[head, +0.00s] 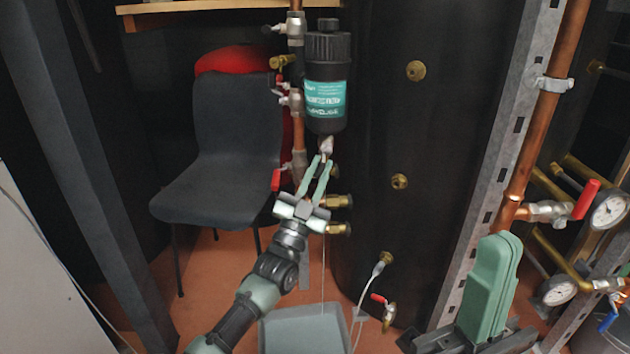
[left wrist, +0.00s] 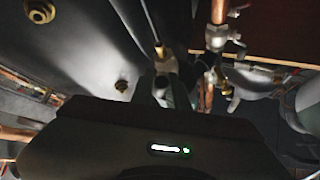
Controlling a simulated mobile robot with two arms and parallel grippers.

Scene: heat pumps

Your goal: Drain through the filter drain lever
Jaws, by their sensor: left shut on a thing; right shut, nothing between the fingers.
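The black filter (head: 327,75) with a teal label stands upright on the copper pipe in the head view. A small silver drain lever (head: 326,145) sits under its bottom. My left gripper (head: 321,163) reaches up from below, its green fingers shut on this lever. In the left wrist view the finger tips (left wrist: 166,88) close around the silver drain fitting (left wrist: 165,62); the fingers partly hide it, so its turn is hard to tell. My right gripper (head: 503,245) is shut and empty at the lower right, away from the filter.
A grey bucket (head: 280,335) stands on the floor below, with a thin pale line running down to it. A dark chair (head: 230,140) is behind at left. The black tank (head: 400,120) and a metal post (head: 500,130) stand to the right. Gauges (head: 608,210) are far right.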

